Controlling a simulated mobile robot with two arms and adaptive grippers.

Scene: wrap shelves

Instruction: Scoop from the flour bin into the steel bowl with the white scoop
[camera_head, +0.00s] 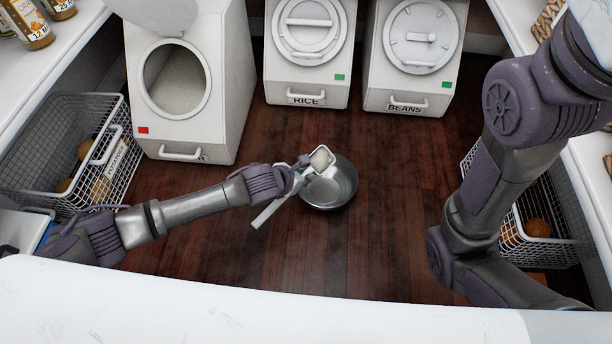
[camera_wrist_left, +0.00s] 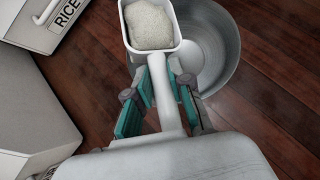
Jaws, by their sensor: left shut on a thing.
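My left gripper (camera_head: 303,168) is shut on the handle of the white scoop (camera_head: 267,214). In the left wrist view, the gripper (camera_wrist_left: 165,98) has its teal-padded fingers on both sides of the scoop handle (camera_wrist_left: 168,112). The scoop's head holds a pale heap of flour (camera_wrist_left: 151,25) and looks level, above the left rim of the steel bowl (camera_head: 337,192). The bowl (camera_wrist_left: 222,48) stands on the floor; a pale patch shows in it beside the scoop. The open bin (camera_head: 222,110), with a red tag and its lid tipped back, stands at left; its label is hidden. My right gripper is out of view.
The closed RICE bin (camera_head: 308,80) and BEANS bin (camera_head: 400,85) stand at the back. Wire baskets (camera_head: 35,135) flank both sides under white shelves. Dark wooden floor (camera_head: 400,180) is clear around the bowl. My right arm hangs at right.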

